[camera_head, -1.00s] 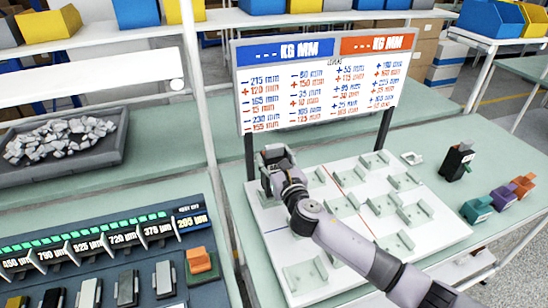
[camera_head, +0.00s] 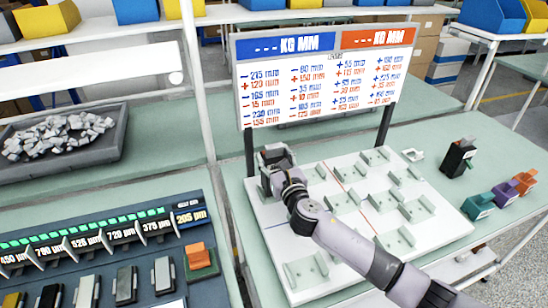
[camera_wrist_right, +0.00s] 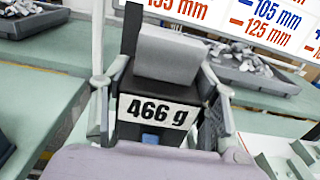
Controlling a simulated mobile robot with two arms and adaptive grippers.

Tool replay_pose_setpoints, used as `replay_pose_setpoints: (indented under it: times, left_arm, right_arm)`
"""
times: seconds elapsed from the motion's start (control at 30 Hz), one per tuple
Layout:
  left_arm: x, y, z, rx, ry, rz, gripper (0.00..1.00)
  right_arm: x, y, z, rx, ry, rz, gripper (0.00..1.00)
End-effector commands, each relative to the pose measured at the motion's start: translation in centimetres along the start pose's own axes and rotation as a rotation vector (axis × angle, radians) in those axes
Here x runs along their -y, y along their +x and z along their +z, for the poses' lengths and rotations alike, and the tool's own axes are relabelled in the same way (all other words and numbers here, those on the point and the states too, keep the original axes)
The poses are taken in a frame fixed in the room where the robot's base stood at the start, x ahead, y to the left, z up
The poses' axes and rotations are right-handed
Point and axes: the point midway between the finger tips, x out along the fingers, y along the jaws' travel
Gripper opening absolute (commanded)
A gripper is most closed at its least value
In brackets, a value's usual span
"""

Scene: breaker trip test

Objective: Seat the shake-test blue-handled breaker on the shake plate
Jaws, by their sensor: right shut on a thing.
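My right gripper (camera_head: 277,170) is at the far left corner of a white plate (camera_head: 290,248) that carries several pale cradles. It is shut on a grey and black breaker (camera_head: 275,153). In the right wrist view this breaker (camera_wrist_right: 170,55) stands between the two fingers, with a "466 g" label facing me and a small blue part (camera_wrist_right: 151,139) below the label. Its underside is hidden, so I cannot tell whether it touches a cradle. My left gripper is not in view. I cannot tell which surface is the shake plate.
A sign board (camera_head: 325,80) on two posts stands behind the white plate. A black breaker (camera_head: 457,160) and teal (camera_head: 478,206), purple (camera_head: 504,193) and orange (camera_head: 524,182) pieces stand at right. A dark panel (camera_head: 70,250) with several breakers and µm labels lies at left.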

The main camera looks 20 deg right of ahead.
Motion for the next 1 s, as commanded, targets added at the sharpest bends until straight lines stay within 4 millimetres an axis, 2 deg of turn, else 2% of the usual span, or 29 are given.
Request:
replay_pose_setpoints:
  times: [0.83,0.87,1.0]
  left_arm:
    - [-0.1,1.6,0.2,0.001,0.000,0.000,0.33]
    - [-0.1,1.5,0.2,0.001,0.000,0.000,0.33]
    - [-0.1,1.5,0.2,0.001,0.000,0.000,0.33]
  right_arm:
    - [0.0,0.0,-1.9,0.003,0.001,0.001,0.08]
    - [0.0,0.0,-1.9,0.004,0.001,0.001,0.56]
    - [0.0,0.0,-1.9,0.003,0.001,0.001,0.65]
